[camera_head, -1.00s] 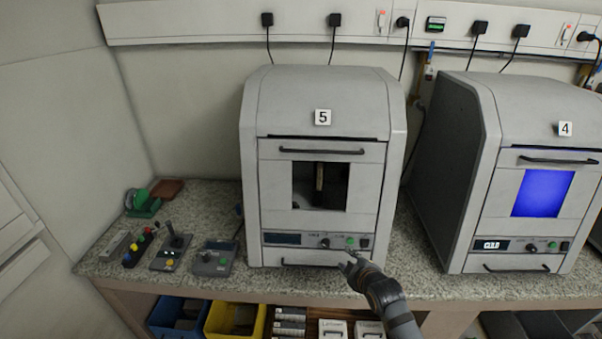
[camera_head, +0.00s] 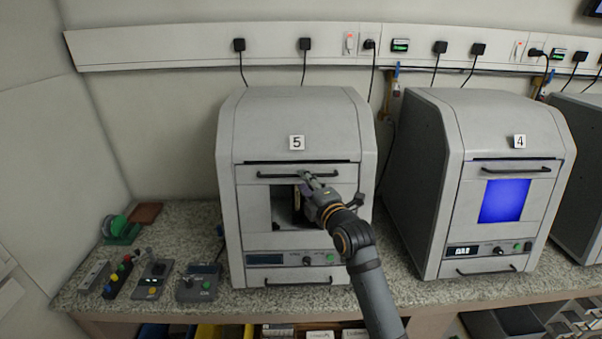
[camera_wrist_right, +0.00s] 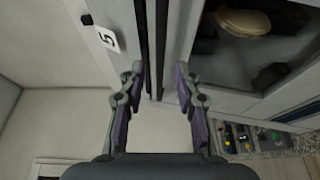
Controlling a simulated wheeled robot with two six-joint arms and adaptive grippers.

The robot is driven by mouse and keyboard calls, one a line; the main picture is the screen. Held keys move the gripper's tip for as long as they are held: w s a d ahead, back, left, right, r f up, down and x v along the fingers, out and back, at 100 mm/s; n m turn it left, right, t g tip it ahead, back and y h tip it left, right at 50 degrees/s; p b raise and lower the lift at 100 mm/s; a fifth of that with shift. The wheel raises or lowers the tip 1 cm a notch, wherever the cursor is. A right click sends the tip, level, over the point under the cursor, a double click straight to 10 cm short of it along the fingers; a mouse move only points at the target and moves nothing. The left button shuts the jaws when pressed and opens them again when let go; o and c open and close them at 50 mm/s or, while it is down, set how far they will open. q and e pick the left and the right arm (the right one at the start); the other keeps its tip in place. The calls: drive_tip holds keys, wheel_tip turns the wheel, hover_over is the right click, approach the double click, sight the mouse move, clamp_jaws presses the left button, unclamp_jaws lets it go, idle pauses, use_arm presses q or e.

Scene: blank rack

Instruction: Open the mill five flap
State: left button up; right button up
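Mill five (camera_head: 290,115) is a grey cabinet labelled 5, left of centre on the counter. Its flap (camera_head: 252,205) is shut and has a dark window and a black bar handle (camera_head: 280,175) near its top. My right gripper (camera_head: 306,178) is at the handle, in front of the flap, and hides part of the window. In the right wrist view, my right gripper's fingers (camera_wrist_right: 159,80) are open, with the dark handle (camera_wrist_right: 162,45) between them in the picture. Whether they touch it I cannot tell. My left gripper is not in view.
Mill four (camera_head: 520,130), with a lit blue window, stands to the right with a narrow gap between. Small control boxes (camera_head: 200,282) and a green item (camera_head: 120,230) lie on the speckled counter (camera_head: 190,222) at left. Plugs and cables hang behind.

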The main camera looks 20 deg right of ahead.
drive_tip(key=w, duration=0.2)
drive_tip(key=shift+w, duration=0.35)
drive_tip(key=shift+a, duration=0.1)
clamp_jaws()
drive_tip(key=shift+f, duration=0.1)
